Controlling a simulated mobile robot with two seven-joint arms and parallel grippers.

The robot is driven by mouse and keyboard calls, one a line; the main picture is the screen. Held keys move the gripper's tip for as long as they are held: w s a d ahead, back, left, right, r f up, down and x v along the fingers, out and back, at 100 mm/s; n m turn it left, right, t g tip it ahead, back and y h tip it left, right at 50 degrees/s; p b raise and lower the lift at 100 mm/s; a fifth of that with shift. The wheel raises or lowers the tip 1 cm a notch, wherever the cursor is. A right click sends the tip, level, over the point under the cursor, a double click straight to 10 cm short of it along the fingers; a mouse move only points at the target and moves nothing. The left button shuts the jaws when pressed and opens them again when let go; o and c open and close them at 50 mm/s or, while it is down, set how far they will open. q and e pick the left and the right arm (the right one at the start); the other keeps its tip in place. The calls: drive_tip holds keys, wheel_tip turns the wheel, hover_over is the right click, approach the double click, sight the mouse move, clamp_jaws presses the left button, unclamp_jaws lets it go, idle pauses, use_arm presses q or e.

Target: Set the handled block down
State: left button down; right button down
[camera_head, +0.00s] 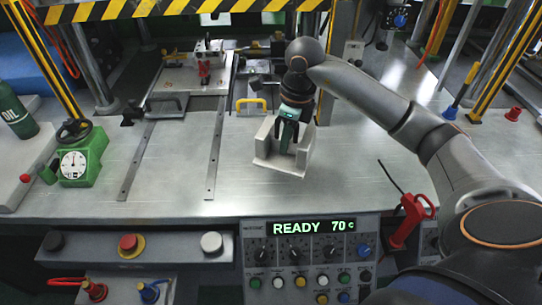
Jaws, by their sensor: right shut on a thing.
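The handled block (278,163) is a pale, open-topped block with raised side walls, in the middle of the head view. It looks slightly tilted. My right gripper (289,137) reaches down between its walls and is shut on it, with the fingertips and the grasped part partly hidden. I cannot tell whether the block touches the metal table (170,185) or hangs just above it. My left gripper is not in view.
Two metal rails (215,150) run along the table left of the block. Behind stand a clamp fixture (204,65) and a yellow handle (251,103). A green gauge (77,163) stands left, a red nozzle (408,220) front right. The table right of the block is clear.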

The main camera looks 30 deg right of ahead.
sight(271, 148)
drive_tip(key=w+f, duration=0.1)
drive_tip(key=w+a+f, duration=0.1)
drive_tip(key=a+f, duration=0.1)
drive_tip(key=f, duration=0.1)
drive_tip(key=shift+w+a, duration=0.1)
drive_tip(key=shift+w, duration=0.3)
drive_tip(key=shift+w+f+p, duration=0.1)
drive_tip(key=shift+f+p, duration=0.3)
drive_tip(key=shift+f, duration=1.25)
drive_tip(key=shift+f, duration=0.1)
drive_tip(key=c, duration=1.3)
unclamp_jaws()
drive_tip(key=shift+f, duration=0.15)
drive_tip(key=o, duration=0.4)
drive_tip(key=r, duration=0.4)
drive_tip(key=s+r, duration=0.1)
drive_tip(key=r, duration=0.3)
drive_tip(key=d+r, duration=0.1)
drive_tip(key=r, duration=0.3)
drive_tip(key=shift+s+r+b, duration=0.15)
drive_tip(key=shift+s+b, duration=0.05)
drive_tip(key=shift+b, duration=0.15)
